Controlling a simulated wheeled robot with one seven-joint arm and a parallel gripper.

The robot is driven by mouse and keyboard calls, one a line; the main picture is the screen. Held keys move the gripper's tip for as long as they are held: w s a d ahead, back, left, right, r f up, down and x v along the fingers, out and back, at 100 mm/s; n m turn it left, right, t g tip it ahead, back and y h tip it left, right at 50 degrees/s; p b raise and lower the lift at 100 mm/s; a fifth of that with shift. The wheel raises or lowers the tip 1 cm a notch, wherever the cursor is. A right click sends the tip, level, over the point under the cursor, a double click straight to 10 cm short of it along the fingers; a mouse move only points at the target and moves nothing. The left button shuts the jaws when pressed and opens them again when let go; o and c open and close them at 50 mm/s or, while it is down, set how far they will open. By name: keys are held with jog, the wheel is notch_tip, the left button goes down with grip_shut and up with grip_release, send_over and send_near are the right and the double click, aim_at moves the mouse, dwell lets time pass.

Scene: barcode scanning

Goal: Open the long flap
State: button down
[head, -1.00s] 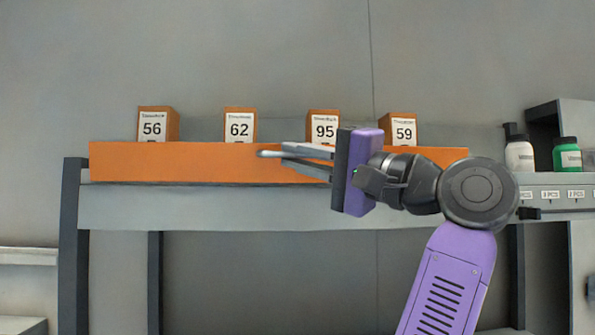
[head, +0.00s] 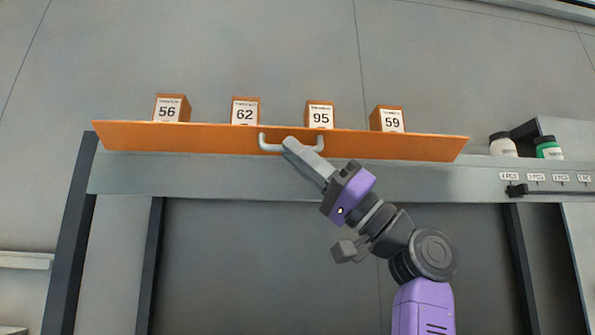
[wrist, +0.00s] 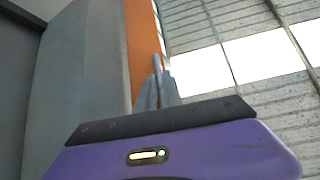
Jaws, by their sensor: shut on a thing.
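The long orange flap (head: 200,138) runs along the front of the shelf, tilted, with its upper edge in front of the boxes. It carries a pale grey bar handle (head: 268,146) near its middle. My gripper (head: 292,145) is shut on the handle, its fingers covering the middle of the bar. In the wrist view the fingers (wrist: 156,88) reach to the orange flap (wrist: 142,45), and most of the handle is hidden there.
Several orange boxes with number labels, such as box 56 (head: 168,110) and box 59 (head: 390,121), stand behind the flap. A white bottle (head: 503,147) and a green bottle (head: 548,149) stand at the right. The grey shelf beam (head: 240,178) runs below the flap.

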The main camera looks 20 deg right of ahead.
jog(key=shift+w+d+f+n+g+y+b, duration=0.25)
jog(key=shift+w+f+n+g+y+b, duration=0.1)
jog(key=shift+w+f+n+b, duration=0.35)
jog(key=shift+w+d+f+n+g+y+b, duration=0.25)
jog(key=shift+w+f+n+g+b, duration=0.15)
jog(key=shift+f, duration=0.4)
jog(key=shift+w, duration=0.1)
jog(key=c, duration=1.5)
grip_release()
jog(key=shift+f, duration=0.1)
jog(key=b+v, duration=0.1)
jog(key=v, duration=0.6)
jog(key=shift+d+f, duration=0.25)
